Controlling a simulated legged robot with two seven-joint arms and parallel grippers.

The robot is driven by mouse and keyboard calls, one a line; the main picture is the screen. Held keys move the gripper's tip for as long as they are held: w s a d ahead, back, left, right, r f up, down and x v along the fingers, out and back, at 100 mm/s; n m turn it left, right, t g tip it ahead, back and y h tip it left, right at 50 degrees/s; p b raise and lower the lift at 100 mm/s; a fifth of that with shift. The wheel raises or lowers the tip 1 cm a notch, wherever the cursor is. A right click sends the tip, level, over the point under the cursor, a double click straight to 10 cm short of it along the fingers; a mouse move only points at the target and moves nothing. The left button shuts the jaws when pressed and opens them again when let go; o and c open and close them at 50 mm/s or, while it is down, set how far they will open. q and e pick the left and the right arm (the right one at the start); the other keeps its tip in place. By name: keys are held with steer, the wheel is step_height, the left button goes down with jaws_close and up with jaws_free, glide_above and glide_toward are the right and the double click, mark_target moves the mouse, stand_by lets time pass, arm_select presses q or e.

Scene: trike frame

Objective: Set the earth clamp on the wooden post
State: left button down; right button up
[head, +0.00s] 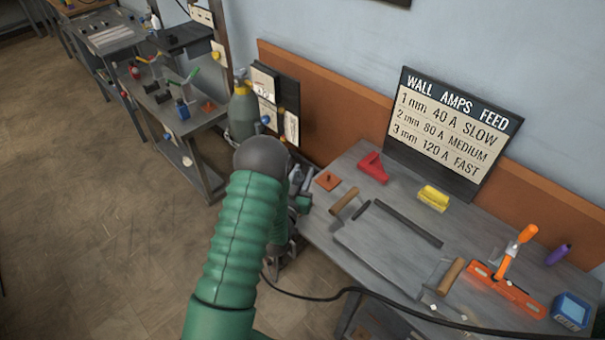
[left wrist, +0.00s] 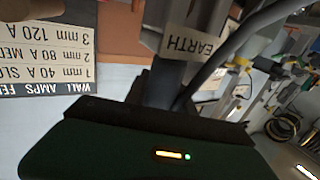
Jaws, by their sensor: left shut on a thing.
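My left arm comes in from the lower left in a green sleeve. Its dark wrist hides most of my left gripper (head: 298,186) in the head view. In the left wrist view, the gripper (left wrist: 162,88) is shut on the earth clamp (left wrist: 196,43), which carries a pale label reading EARTH. A grey cable runs up from beside it. My right gripper is out of view.
The grey bench (head: 395,185) holds a red magnet-like block (head: 373,168), a yellow block (head: 433,197), an orange tool (head: 505,288) and a blue box (head: 571,311). A sign (head: 452,130) stands behind. A black cable (head: 335,294) crosses the front. A gas cylinder (head: 242,112) stands beyond my wrist.

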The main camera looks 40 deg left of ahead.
arm_select(q)
steer(key=shift+f+b, duration=0.3)
steer(key=shift+b, duration=0.05)
steer(key=c, duration=1)
jaws_free()
steer(key=shift+r, duration=0.1)
steer(key=shift+o, duration=0.2)
steer(key=shift+f, duration=0.2)
